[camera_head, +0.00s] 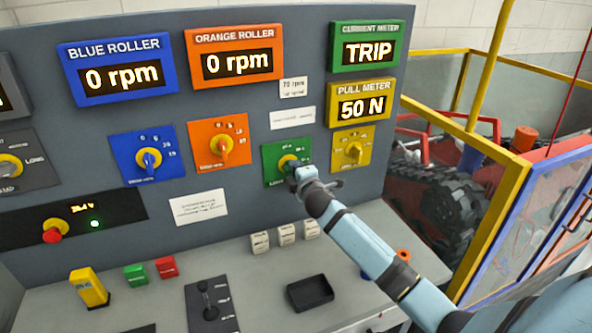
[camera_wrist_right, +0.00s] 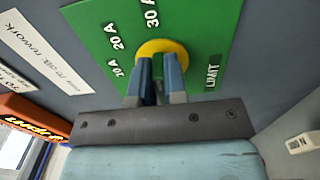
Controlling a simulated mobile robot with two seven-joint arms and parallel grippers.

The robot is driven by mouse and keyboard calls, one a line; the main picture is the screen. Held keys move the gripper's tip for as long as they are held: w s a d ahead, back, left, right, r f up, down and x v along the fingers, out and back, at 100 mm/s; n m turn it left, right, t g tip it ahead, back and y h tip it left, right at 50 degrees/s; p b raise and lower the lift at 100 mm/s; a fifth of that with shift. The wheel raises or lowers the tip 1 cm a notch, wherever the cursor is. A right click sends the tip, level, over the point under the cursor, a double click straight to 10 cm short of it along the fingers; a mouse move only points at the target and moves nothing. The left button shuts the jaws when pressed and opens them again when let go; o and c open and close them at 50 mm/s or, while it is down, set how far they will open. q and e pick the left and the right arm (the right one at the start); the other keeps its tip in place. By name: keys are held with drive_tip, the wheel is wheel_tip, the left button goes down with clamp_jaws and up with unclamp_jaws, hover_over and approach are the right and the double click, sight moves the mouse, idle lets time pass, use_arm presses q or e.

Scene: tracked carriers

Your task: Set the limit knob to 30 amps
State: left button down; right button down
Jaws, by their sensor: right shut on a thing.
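The limit knob (camera_head: 285,160) is yellow and sits on a green plate (camera_head: 271,152) below the green current meter, which reads TRIP. My right gripper (camera_head: 294,172) reaches it from below right and is shut on it. In the right wrist view the knob's yellow disc (camera_wrist_right: 166,44) shows past my right gripper's fingers (camera_wrist_right: 158,72), with 10 A, 20 A and 30 A marks on the green plate (camera_wrist_right: 105,55) and the word LIMIT at right. My left gripper is not in view.
Blue (camera_head: 148,158), orange (camera_head: 223,145) and yellow (camera_head: 356,150) knobs sit on neighbouring plates. The pull meter (camera_head: 360,103) reads 50 N and both roller displays read 0 rpm. A red stop button (camera_head: 52,236) is at left. A black tray (camera_head: 310,293) lies on the desk below.

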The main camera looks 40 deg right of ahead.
idle(0.3)
drive_tip(key=c, duration=1.2)
unclamp_jaws()
drive_tip(key=shift+o, duration=0.2)
drive_tip(key=b+v, duration=0.1)
drive_tip(key=v, duration=1.3)
drive_tip(key=shift+b, duration=0.35)
drive_tip(key=shift+w, duration=0.15)
